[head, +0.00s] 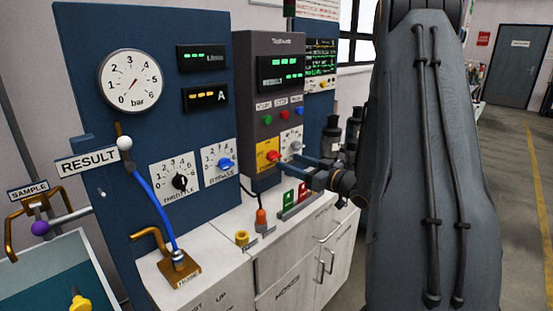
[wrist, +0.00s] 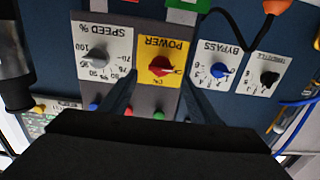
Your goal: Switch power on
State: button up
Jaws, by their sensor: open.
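The red POWER knob (head: 272,155) sits on a yellow plate (head: 263,162) low on the grey control column. In the wrist view, which is upside down, the red knob (wrist: 162,66) is near the middle of its yellow plate (wrist: 178,48). Its pointer direction is hard to tell. My gripper (head: 290,161) is in front of the column, close to the knob. In the wrist view my gripper (wrist: 159,78) is open, with one finger on each side of the knob. I cannot tell whether either finger touches it.
The grey SPEED knob (wrist: 96,58) is beside the power plate, and the blue BYPASS knob (wrist: 220,70) is on the other side. Green and red push buttons (head: 281,114) sit above.

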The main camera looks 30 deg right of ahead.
aim_at(278, 157)
jog(key=p+x, duration=0.1)
jog(key=x, duration=0.6)
jog(key=shift+w+a+p, duration=0.1)
jog(key=shift+w+p, duration=0.05)
jog(key=shift+p, duration=0.2)
jog(key=c, duration=1.1)
jog(key=shift+o, duration=0.2)
